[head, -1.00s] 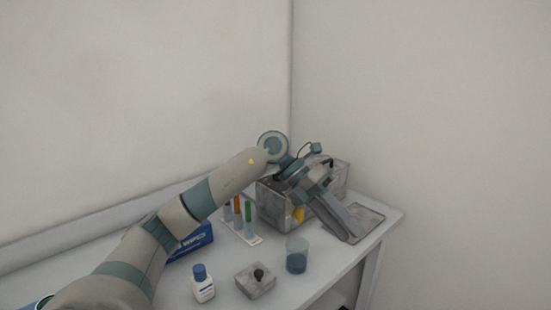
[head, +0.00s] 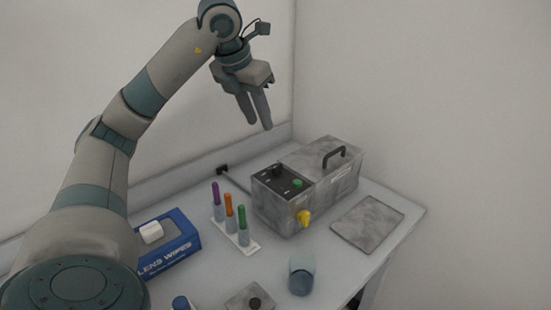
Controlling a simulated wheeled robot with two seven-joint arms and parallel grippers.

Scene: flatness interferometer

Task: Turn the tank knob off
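The tank (head: 335,193) is a mottled grey metal box with a black handle on its lid, standing at the back right of the table. Its dark control panel on the left end bears a black knob (head: 277,171) and a green button (head: 298,183). A yellow tap (head: 304,217) sticks out of its front. My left gripper (head: 259,127) hangs in the air above and behind the panel, fingers pointing down. The fingers stand a little apart with nothing between them, clear of the knob. My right gripper is not in view.
A rack (head: 240,242) with purple, orange and green capped tubes stands left of the tank. A blue lens wipes box (head: 172,247), a beaker (head: 301,275), a blue-capped bottle (head: 181,303) and a small grey block (head: 247,299) stand nearer. A flat grey plate (head: 367,222) lies right.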

